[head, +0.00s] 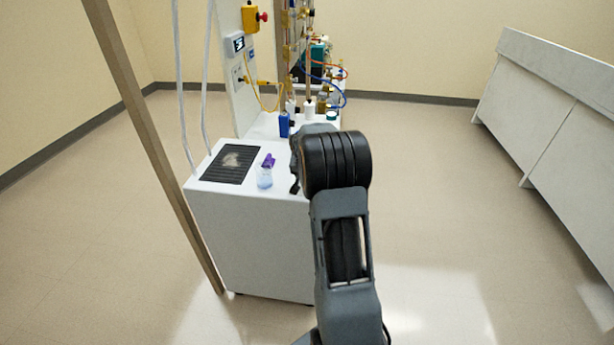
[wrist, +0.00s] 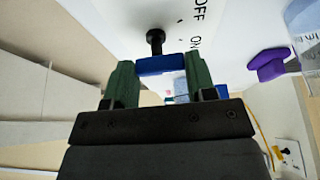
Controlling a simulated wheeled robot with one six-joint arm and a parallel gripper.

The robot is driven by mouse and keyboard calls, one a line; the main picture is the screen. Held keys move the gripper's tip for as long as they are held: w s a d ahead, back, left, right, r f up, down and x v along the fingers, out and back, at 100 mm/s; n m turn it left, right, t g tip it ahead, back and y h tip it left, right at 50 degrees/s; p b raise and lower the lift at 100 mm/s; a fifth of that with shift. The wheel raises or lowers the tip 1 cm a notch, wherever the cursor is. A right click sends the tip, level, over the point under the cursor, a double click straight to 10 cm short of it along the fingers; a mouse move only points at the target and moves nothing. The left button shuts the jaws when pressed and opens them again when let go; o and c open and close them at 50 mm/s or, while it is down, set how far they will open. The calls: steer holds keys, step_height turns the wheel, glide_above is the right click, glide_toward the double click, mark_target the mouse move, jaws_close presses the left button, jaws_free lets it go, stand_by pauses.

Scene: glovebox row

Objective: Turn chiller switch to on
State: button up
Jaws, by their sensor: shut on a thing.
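The chiller switch (wrist: 155,38) shows in the wrist view as a black stem on a white panel, with a blue crossbar at its end. The printed words OFF and ON are on the panel to the right of the stem. I cannot tell which word the switch points to. My gripper (wrist: 160,67) has its two green fingers on either side of the blue crossbar and is shut on it. In the head view my dark arm reaches the right side of the white cabinet (head: 255,235) and hides the switch and the fingers.
A clear bottle (head: 264,180) with a purple cap stands on the cabinet top, left of my arm. It also shows at the wrist view's right edge (wrist: 304,25). A black grille (head: 230,165) lies left of it. A brown post (head: 150,130) stands in front. Open floor lies to the right.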

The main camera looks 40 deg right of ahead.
steer(key=o, duration=0.9)
steer(key=shift+o, duration=0.2)
steer(key=v, duration=1.3)
steer(key=shift+r+b, duration=0.35)
steer(key=shift+r, duration=0.05)
steer(key=shift+a, duration=0.1)
